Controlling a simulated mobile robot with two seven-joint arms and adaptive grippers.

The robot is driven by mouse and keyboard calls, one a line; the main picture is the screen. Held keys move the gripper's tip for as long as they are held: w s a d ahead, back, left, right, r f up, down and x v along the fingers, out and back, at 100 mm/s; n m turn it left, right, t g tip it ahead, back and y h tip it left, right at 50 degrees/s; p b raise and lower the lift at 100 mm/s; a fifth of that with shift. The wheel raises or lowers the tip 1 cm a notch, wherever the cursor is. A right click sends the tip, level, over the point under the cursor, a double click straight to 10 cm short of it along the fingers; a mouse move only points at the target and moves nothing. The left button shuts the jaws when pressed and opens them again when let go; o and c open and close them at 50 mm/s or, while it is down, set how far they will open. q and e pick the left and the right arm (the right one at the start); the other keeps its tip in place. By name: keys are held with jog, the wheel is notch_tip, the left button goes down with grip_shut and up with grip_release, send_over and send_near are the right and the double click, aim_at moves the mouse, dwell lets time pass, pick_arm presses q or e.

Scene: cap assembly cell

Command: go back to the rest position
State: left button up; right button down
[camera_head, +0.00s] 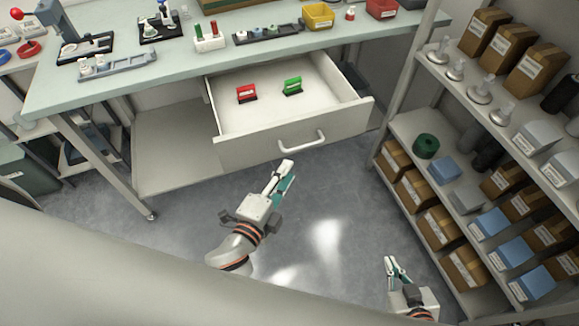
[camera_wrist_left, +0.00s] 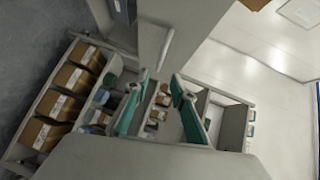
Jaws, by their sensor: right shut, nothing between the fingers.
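My left gripper (camera_head: 284,172) hangs over the grey floor, in front of the open drawer and near its handle in the head view. In the left wrist view its two teal fingers (camera_wrist_left: 161,78) stand apart with nothing between them. My right gripper (camera_head: 392,262) is low at the bottom right of the head view, left of the shelf rack, shut and empty. The open drawer (camera_head: 240,150) holds a red-topped piece (camera_head: 246,92) and a green-topped piece (camera_head: 292,86), both apart from my grippers.
The workbench (camera_head: 150,75) carries fixtures, trays and bins at the back. The drawer juts out with its handle (camera_head: 302,141) facing me. A shelf rack (camera_head: 385,165) with boxes stands on the right. Open floor (camera_head: 325,235) lies between my grippers.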

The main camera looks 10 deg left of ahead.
pick_arm(q)
jog(key=shift+s, duration=0.1)
dwell(0.5)
jog(key=s+a+f+n+g, duration=0.2)
jog(key=s+a+f+n, duration=0.2)
jog(key=f+n, duration=0.3)
jog(key=s+a+f+n+g, duration=0.3)
jog(key=s+a+f+n, duration=0.1)
jog(key=s+f+n, duration=0.3)
jog(key=shift+s+a+f+y, duration=0.2)
jog(key=shift+a+f+y, duration=0.05)
jog(key=shift+f+y, duration=0.15)
dwell(0.4)
